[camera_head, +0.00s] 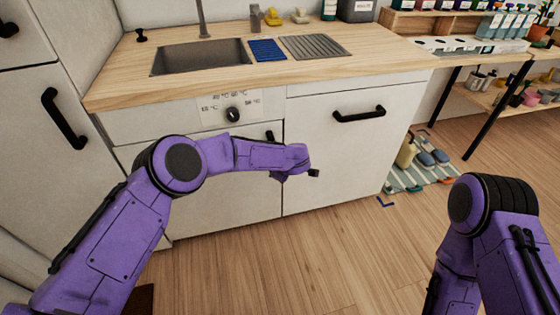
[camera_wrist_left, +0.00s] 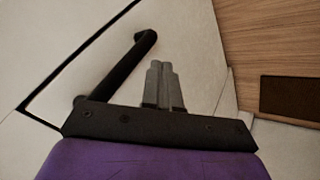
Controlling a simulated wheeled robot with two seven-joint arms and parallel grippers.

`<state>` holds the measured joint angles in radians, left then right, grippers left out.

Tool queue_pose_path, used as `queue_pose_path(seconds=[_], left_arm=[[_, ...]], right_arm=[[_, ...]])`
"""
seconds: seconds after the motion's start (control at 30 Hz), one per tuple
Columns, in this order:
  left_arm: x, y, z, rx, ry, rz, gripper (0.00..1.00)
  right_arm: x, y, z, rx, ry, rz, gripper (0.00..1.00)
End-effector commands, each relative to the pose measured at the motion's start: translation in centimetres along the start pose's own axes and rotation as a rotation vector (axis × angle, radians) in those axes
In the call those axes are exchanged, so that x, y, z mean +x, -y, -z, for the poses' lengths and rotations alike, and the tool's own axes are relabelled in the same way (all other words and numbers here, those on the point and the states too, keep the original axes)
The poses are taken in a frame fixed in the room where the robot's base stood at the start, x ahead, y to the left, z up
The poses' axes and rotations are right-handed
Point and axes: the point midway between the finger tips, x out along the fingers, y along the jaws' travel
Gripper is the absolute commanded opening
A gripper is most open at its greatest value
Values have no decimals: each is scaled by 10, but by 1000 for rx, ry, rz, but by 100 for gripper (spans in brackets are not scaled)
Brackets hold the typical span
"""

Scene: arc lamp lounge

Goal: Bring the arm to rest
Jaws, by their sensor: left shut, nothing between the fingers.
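My left arm (camera_head: 175,170) is purple with black joints. It reaches in from the left and bends right in front of the white cabinet. My left gripper (camera_head: 314,173) is a small dark tip before the right cabinet door (camera_head: 345,150). In the left wrist view the two grey fingers (camera_wrist_left: 163,86) are together with nothing between them. A black bar handle (camera_wrist_left: 118,68) shows just left of them; I cannot tell whether they touch it. My right arm (camera_head: 490,235) is at the lower right, bent down; its gripper is out of view.
The wooden counter (camera_head: 120,92) with a sink (camera_head: 200,58) stands ahead. A control knob (camera_head: 233,114) and black handles (camera_head: 358,114) stick out from the fronts. A striped mat (camera_head: 425,178) with slippers and a bottle lies right. The wooden floor (camera_head: 310,260) between my arms is clear.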

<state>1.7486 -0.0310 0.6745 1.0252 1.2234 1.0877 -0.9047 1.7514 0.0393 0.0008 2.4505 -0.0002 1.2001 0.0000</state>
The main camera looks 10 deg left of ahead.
Motion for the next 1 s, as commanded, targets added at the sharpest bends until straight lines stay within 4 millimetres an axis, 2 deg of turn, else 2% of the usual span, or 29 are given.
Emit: queue_pose_path(seconds=[0.03,0.1,0.3,0.57,0.7,0.77,0.87,0.97,1.0], left_arm=[[-18,-5,-3,2,3,-6,0],[-34,-6,-5,1,3,-2,0],[-67,-8,-7,-7,1,5,0],[-75,-8,-10,-10,2,8,0],[-74,-8,-12,-91,-15,-27,0],[-66,13,-16,-61,-50,-72,0],[-49,69,-13,66,-105,-134,0],[-37,138,-4,218,-107,-161,0],[-36,170,0,281,-93,-158,0]], right_arm=[[-2,-1,0,0,1,-1,0],[-3,-1,1,0,1,-2,0],[-4,-1,2,1,0,-2,0],[-4,-1,2,0,1,-1,0],[-4,-1,2,0,0,-1,0],[-4,-1,2,0,0,-1,0],[-13,-2,5,0,1,-1,0],[-24,-3,10,0,0,-1,0],[-29,-3,12,0,0,-1,0]])
